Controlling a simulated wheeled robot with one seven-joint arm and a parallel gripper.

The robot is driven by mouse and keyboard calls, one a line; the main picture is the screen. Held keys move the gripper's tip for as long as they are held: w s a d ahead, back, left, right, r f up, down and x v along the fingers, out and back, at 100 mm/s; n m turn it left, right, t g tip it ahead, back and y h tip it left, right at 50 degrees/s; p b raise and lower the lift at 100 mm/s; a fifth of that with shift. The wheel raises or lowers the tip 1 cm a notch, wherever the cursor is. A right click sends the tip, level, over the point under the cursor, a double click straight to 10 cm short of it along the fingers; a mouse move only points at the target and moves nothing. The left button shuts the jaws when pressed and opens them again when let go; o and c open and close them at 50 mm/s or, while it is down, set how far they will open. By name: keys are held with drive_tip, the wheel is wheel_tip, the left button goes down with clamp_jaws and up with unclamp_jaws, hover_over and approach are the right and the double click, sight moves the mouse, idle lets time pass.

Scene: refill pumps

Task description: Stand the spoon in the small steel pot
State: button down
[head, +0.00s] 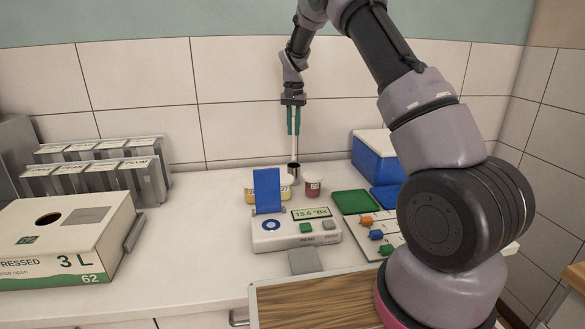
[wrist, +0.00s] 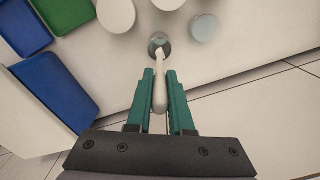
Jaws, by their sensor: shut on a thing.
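My gripper (head: 293,132) hangs over the back of the counter with its teal fingers pointing down, shut on a pale spoon (head: 293,148). In the wrist view the spoon (wrist: 160,94) lies between the fingertips (wrist: 160,76), and its far end reaches the mouth of the small steel pot (wrist: 159,39). In the head view the small steel pot (head: 293,169) stands directly below the gripper, partly hidden by a pale-lidded cup. The spoon looks nearly upright, its lower end at the pot's mouth. How deep it reaches inside, I cannot tell.
A measuring device (head: 275,236) with a raised blue flap (head: 267,190) stands in front. Lidded cups (head: 313,187) stand close to the pot. A blue box (head: 373,157) and green tray (head: 355,202) are right; metal holders (head: 95,178) and a juice box (head: 60,240) are left.

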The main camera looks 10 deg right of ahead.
sight(294, 150)
wheel_tip(294, 150, down, 8)
drive_tip(key=shift+f, duration=0.25)
drive_tip(key=c, duration=0.8)
unclamp_jaws()
drive_tip(key=shift+f, duration=0.15)
